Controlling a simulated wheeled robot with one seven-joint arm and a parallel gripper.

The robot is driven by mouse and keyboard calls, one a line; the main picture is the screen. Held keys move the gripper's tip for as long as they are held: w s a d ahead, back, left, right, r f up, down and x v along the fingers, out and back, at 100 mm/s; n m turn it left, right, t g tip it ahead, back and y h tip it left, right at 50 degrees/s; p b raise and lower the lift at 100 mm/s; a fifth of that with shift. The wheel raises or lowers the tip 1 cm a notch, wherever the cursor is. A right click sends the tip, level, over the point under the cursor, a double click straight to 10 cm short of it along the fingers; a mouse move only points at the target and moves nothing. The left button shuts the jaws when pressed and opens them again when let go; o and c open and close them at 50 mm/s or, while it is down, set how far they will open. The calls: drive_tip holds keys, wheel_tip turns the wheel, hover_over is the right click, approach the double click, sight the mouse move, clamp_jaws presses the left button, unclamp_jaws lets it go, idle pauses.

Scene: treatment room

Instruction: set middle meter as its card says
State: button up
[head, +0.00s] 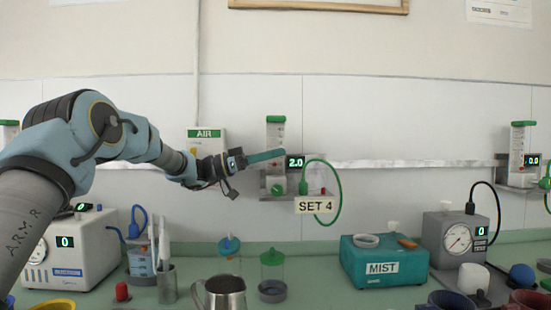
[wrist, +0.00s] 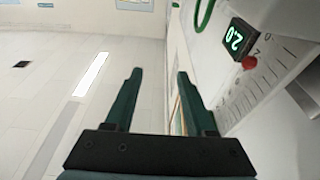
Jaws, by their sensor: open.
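The middle meter (head: 276,133) hangs on the wall rail, with a clear tube, a green top and a display (head: 295,162) reading 2.0. Its green knob (head: 277,189) is low on its front. The card (head: 315,206) hanging at its lower right reads SET 4. My gripper (head: 280,154) has green fingers, in front of the tube in the head view and above the knob. In the wrist view my gripper (wrist: 159,76) is open with nothing between its fingers. There the display (wrist: 237,37) shows 2.0 beside a red ball (wrist: 249,62) and scale marks. The knob is not in the wrist view.
A green hose (head: 340,190) loops right of the meter. Another meter (head: 518,150) at the right reads 0.0. The counter below holds a teal MIST box (head: 384,262), a metal jug (head: 222,293) and a grey gauge box (head: 455,238). The wall between the meters is mostly clear.

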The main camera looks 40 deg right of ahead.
drive_tip(key=t+y+p, duration=0.2)
drive_tip(key=p, duration=0.1)
approach(279, 192)
drive_tip(key=p+x, duration=0.1)
drive_tip(key=x, duration=0.2)
drive_tip(key=p+x, duration=0.1)
drive_tip(key=x, duration=0.2)
drive_tip(key=p+x, duration=0.1)
drive_tip(key=x, duration=0.2)
drive_tip(key=shift+w+d+r, duration=0.2)
drive_tip(key=shift+w+d, duration=0.15)
drive_tip(key=shift+d, duration=0.1)
drive_tip(key=shift+s+d+f, duration=0.1)
drive_tip(key=shift+s+d, duration=0.1)
drive_tip(key=shift+d, duration=0.05)
drive_tip(key=shift+c, duration=0.2)
drive_tip(key=shift+f, duration=0.1)
clamp_jaws()
